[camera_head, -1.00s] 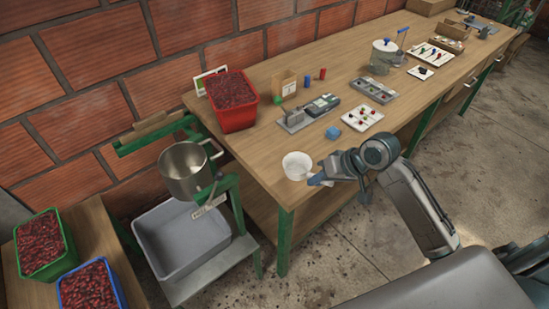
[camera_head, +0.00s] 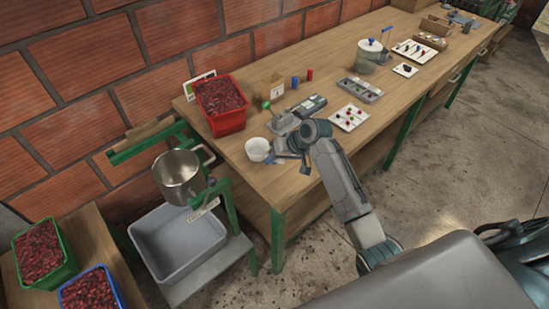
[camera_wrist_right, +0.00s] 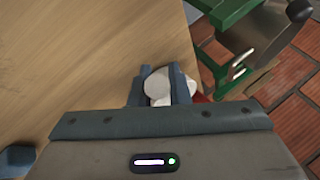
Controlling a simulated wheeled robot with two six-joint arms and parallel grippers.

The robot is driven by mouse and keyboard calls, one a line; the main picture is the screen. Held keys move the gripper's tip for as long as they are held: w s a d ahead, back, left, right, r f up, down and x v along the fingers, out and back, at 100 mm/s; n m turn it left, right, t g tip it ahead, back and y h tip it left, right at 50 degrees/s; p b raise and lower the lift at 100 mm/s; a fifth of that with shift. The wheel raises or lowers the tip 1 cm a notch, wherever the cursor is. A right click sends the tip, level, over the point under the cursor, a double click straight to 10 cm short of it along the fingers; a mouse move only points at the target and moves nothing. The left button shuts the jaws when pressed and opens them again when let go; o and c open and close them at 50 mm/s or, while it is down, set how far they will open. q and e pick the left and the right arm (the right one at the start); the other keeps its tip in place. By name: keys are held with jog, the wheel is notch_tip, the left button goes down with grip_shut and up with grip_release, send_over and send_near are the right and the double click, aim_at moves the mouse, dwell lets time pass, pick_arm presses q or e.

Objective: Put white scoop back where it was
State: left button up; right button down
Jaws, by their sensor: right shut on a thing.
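The white scoop (camera_head: 257,149) is a round white cup near the left end of the long wooden table. My right gripper (camera_head: 276,153) is shut on it from the right side. In the right wrist view the scoop (camera_wrist_right: 160,84) shows white between the two blue-grey fingers (camera_wrist_right: 160,90). It is over or on the wooden tabletop; I cannot tell whether it touches the wood. My left gripper is not in view.
Behind the scoop stands a red bin of cherries (camera_head: 222,122). A grey scale-like device (camera_head: 284,122) is close to my right gripper. A steel pot (camera_head: 182,174) hangs on the green frame left of the table. Bare wood (camera_head: 262,185) lies in front.

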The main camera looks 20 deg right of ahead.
jog(key=shift+f, duration=0.3)
jog(key=c, duration=1.4)
grip_release()
jog(key=shift+f, duration=0.15)
jog(key=shift+o, duration=0.2)
jog(key=b+v, duration=0.2)
jog(key=v, duration=1)
